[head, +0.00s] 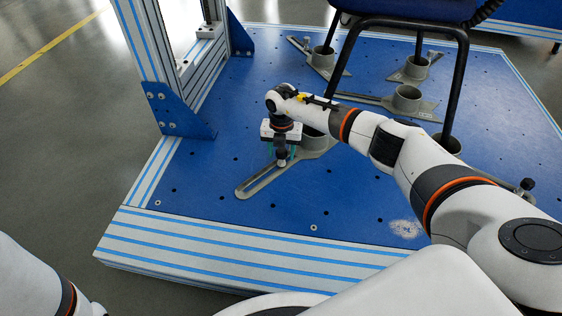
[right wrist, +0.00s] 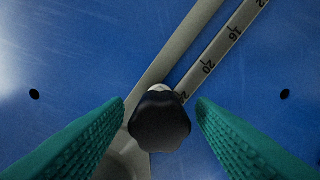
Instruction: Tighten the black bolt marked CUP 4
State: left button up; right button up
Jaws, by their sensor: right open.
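A black knob-headed bolt (right wrist: 160,122) stands on the slotted grey metal bracket in the right wrist view. My right gripper (head: 282,152) points down over this bracket (head: 258,183) in the head view. Its two green ribbed fingers are open, one on each side of the black bolt, with a gap visible on both sides (right wrist: 162,120). In the head view the bolt is mostly hidden by the gripper. No CUP 4 marking can be read in either view. My left arm shows at the lower left; its gripper is out of view.
Other grey cup brackets (head: 407,98) stand on the blue perforated plate (head: 200,190), around the black chair legs (head: 455,85). Another black knob (head: 527,184) is at the right. A blue and aluminium frame post (head: 135,45) rises at the left. The front-left plate is mostly clear.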

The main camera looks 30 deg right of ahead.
jog(key=shift+f, duration=0.25)
jog(key=n, duration=0.4)
dwell(0.3)
jog(key=n+b, duration=0.1)
jog(key=n, duration=0.3)
jog(key=shift+c, duration=0.5)
